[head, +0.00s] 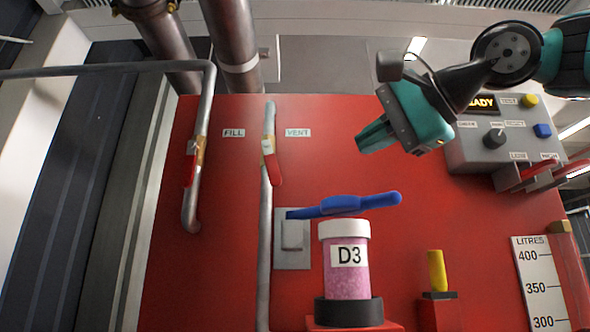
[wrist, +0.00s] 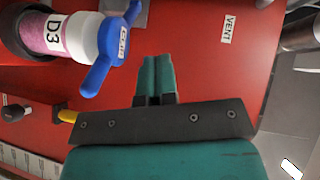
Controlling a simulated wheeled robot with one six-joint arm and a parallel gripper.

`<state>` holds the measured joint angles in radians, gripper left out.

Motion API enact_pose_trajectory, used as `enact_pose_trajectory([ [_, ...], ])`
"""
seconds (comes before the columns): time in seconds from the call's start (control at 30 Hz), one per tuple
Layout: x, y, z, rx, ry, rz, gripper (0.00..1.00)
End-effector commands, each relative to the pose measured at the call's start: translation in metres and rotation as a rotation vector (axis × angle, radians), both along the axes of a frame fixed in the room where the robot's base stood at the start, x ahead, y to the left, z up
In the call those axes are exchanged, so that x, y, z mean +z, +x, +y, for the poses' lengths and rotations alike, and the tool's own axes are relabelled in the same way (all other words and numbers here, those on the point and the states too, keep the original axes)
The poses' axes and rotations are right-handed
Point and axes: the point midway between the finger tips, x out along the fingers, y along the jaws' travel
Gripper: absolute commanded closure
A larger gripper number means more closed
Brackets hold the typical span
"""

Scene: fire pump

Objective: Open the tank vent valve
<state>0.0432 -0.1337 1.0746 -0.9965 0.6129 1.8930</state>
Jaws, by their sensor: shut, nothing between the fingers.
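The vent valve has a red lever (head: 273,168) and a brass body on a vertical grey pipe (head: 264,240), left of the VENT label (head: 298,132). The lever hangs down nearly along the pipe, slightly tilted. My gripper (head: 362,142) is at the upper right of the valve, apart from it, pointing down-left towards the red panel. Its teal fingers (wrist: 155,78) are together and empty in the wrist view. There the VENT label (wrist: 228,29) lies to the right of the fingers; the lever is mostly out of that frame.
A FILL valve with a red lever (head: 191,170) is to the left. Below my gripper, a blue handle (head: 345,205) sits above the pink D3 canister (head: 348,285). A grey control box (head: 480,150) is at the right. The panel between gripper and vent valve is clear.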

Motion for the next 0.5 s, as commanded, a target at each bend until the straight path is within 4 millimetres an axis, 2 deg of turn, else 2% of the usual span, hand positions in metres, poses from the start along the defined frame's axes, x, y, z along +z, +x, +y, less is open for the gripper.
enact_pose_trajectory([
  [0.03,0.007,-0.002,0.000,-0.001,0.012,-0.003,1.00],
  [0.1,0.010,-0.001,0.003,-0.003,0.025,-0.002,1.00],
  [0.23,0.006,0.008,0.012,0.002,0.027,0.000,1.00],
  [0.5,-0.004,0.049,0.050,0.003,0.026,0.003,1.00],
])
